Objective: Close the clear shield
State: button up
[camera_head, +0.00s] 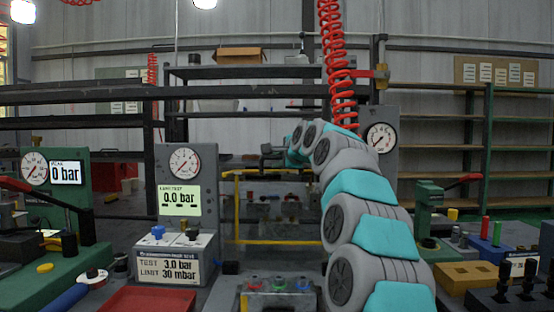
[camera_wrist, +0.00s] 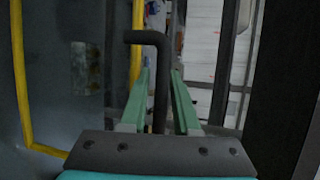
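The clear shield (camera_head: 237,215) is a see-through panel with a yellow frame, in the middle of the head view. It stands behind the small fixture with the coloured knobs, and my arm covers its right side. In the wrist view the yellow frame (camera_wrist: 22,95) and panel fill the left. A dark bent handle (camera_wrist: 160,75) rises between the green fingers of my gripper (camera_wrist: 160,78). Narrow gaps show between handle and fingers, so my gripper looks open around it. In the head view my gripper (camera_head: 272,155) is small and dark near the shield's top edge; its fingers are unclear there.
The grey tester (camera_head: 187,195) with a 0.0 bar display stands left of the shield. A red tray (camera_head: 150,300) lies in front of it. A green press (camera_head: 428,215) and other bench parts are at the right. A red coiled hose (camera_head: 335,60) hangs above my arm.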

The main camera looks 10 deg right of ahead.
jog(key=shift+w+a+f, duration=0.1)
jog(key=shift+w+f, duration=0.05)
jog(key=shift+w, duration=0.2)
jog(key=shift+c, duration=0.3)
grip_shut()
jog(key=shift+f, duration=0.1)
dwell(0.8)
